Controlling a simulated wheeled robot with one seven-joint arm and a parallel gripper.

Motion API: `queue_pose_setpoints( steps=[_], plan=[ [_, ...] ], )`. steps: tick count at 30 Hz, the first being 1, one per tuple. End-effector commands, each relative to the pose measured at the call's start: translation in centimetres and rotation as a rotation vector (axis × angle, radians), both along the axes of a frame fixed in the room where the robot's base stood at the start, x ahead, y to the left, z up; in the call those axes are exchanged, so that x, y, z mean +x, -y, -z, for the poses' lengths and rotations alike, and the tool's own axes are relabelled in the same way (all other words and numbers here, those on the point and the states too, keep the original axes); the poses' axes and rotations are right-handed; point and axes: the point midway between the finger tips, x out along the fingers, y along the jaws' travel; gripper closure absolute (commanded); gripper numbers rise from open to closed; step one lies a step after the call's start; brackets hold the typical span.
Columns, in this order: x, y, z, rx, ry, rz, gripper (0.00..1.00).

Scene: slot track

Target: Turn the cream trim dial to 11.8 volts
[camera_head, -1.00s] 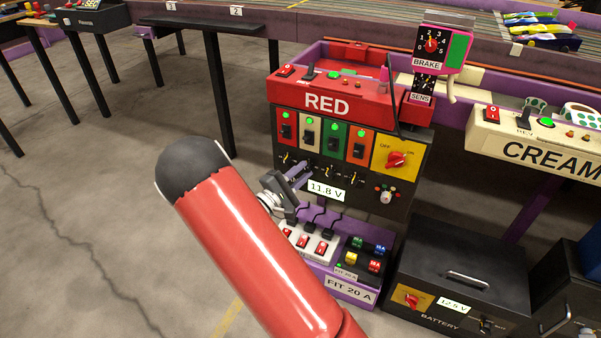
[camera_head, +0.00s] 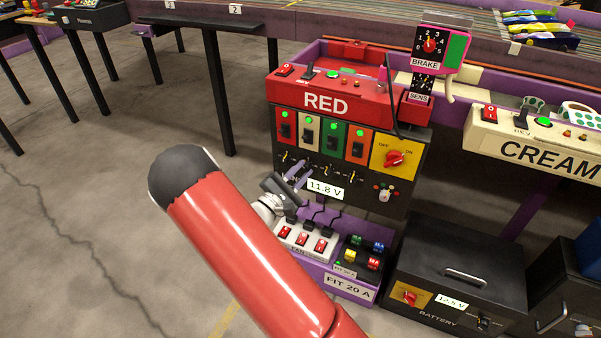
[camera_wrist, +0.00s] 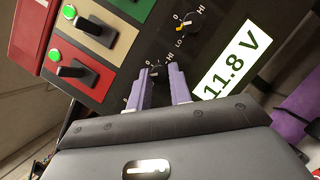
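The cream trim dial (camera_wrist: 156,72) is a small black knob below the cream switch (camera_wrist: 95,31) on the black panel. In the wrist view it shows between the tips of my gripper's two lilac fingers (camera_wrist: 160,70). The fingers stand apart with a gap; I cannot tell whether either tip touches the knob. In the head view my gripper (camera_head: 300,172) is at the panel's dial row and hides part of it.
Another dial (camera_wrist: 187,23) with a yellow pointer sits right beside the cream one. Below the panel are a white strip with red switches (camera_head: 303,240) and a fuse block (camera_head: 362,257). A black battery box (camera_head: 455,265) stands to the right. Open floor lies left.

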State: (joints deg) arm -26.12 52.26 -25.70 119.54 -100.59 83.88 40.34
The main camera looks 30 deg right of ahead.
Motion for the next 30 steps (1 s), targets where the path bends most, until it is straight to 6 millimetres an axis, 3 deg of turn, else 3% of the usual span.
queue_pose_setpoints(
  steps=[1,4,14,24,30],
  plan=[
    [0.0,0.0,0.1,0.001,0.0,-0.001,0.73],
    [0.0,0.0,0.0,0.001,0.0,-0.001,0.6],
    [-0.1,-0.3,0.1,0.0,0.001,0.0,0.6],
    [-2.0,-5.1,1.5,0.0,-0.001,-0.003,0.6],
    [-2.7,-6.8,2.1,0.0,-0.001,-0.002,0.6]
  ],
)
